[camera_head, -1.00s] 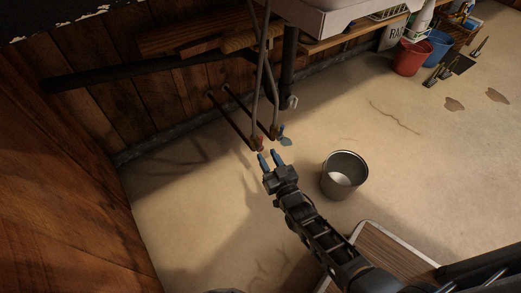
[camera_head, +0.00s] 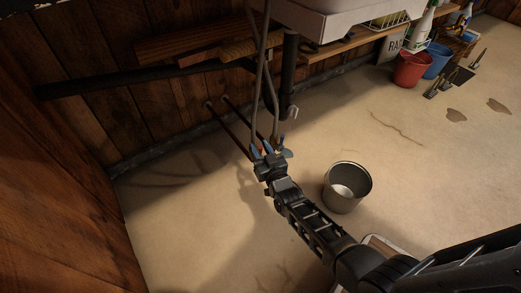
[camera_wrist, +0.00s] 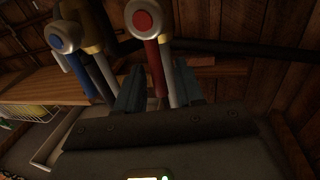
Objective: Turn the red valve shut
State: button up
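The red valve (camera_wrist: 142,20) shows in the wrist view as a round pale body with a red cap and a red lever handle (camera_wrist: 157,70). The handle runs between the two blue-grey fingers of my gripper (camera_wrist: 158,84). The fingers stand apart on either side of it; I see no clear grip on it. In the head view my gripper (camera_head: 263,150) is at the lower ends of the two pipes and hides most of the red valve.
A metal bucket (camera_head: 347,187) stands on the floor right of my arm. A sink (camera_head: 325,18) and wooden shelf are above the pipes. A wooden wall (camera_head: 55,200) closes the left side. Red (camera_head: 410,68) and blue (camera_head: 437,60) buckets stand far right.

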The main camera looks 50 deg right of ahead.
grip_shut()
